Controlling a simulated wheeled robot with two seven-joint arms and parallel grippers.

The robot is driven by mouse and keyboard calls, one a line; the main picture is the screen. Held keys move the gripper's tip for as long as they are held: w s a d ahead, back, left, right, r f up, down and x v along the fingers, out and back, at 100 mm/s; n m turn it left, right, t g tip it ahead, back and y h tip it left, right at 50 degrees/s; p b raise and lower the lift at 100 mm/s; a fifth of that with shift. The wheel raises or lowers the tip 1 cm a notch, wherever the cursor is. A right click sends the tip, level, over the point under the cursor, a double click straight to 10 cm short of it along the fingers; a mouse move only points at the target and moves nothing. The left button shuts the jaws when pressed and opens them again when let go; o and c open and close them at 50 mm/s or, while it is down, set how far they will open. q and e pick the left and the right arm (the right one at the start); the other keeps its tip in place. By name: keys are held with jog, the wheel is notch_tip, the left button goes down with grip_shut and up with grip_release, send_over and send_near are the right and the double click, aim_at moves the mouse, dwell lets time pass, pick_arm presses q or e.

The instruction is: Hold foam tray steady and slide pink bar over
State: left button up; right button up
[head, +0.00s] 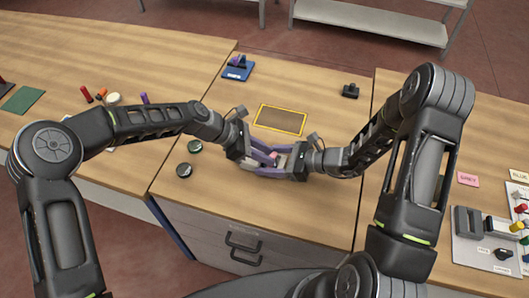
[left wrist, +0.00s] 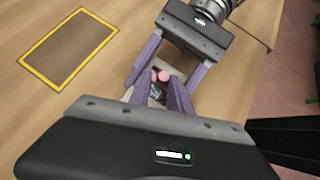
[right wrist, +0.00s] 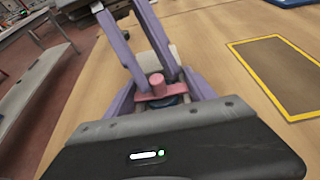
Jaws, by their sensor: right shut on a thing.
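The pink bar (head: 271,154) is between my two facing grippers at the middle of the table. In the right wrist view the bar (right wrist: 158,92) lies crosswise with a round pink knob on top; my right gripper (right wrist: 165,90) is shut on it. My left gripper (left wrist: 158,92) has its fingers apart on either side of the same small spot; I see no clear grip. A pale grey piece (head: 282,160), perhaps the foam tray, shows between the fingers, mostly hidden by them. Rounded pink ends (left wrist: 160,76) and a dark part show in the left wrist view.
A yellow-edged brown rectangle (head: 280,120) lies bare behind the grippers. A blue holder (head: 237,68) and a small black block (head: 350,91) stand farther back. A grey panel with parts (head: 485,240) is at right.

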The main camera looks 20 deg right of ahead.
pick_arm(q)
jog(key=v, duration=1.2)
jog(key=shift+c, duration=0.3)
jog(key=shift+f, duration=0.1)
jog(key=shift+c, duration=0.8)
jog(key=shift+s+d+f+m, duration=0.1)
jog(key=shift+s+d+m, duration=0.1)
jog(key=shift+s+m, duration=0.15)
jog(key=shift+c, duration=0.6)
jog(key=s+d+f+m+y, duration=0.1)
jog(key=s+m, duration=0.1)
jog(key=s+f+m+y, duration=0.1)
jog(key=s+m+y, duration=0.1)
jog(key=m, duration=0.1)
jog(key=s+d+f+m+y, duration=0.1)
jog(key=s+m+y, duration=0.1)
jog(key=s, duration=0.1)
jog(key=shift+d+f+g, duration=0.15)
jog(key=shift+d+g, duration=0.15)
grip_shut()
jog(key=s+d+r+m+t+y, duration=0.3)
jog(key=d+m+t, duration=0.5)
jog(key=m, duration=1)
jog(key=shift+s+r+t, duration=0.35)
jog(key=shift+r+t, duration=0.15)
jog(key=shift+t, duration=0.2)
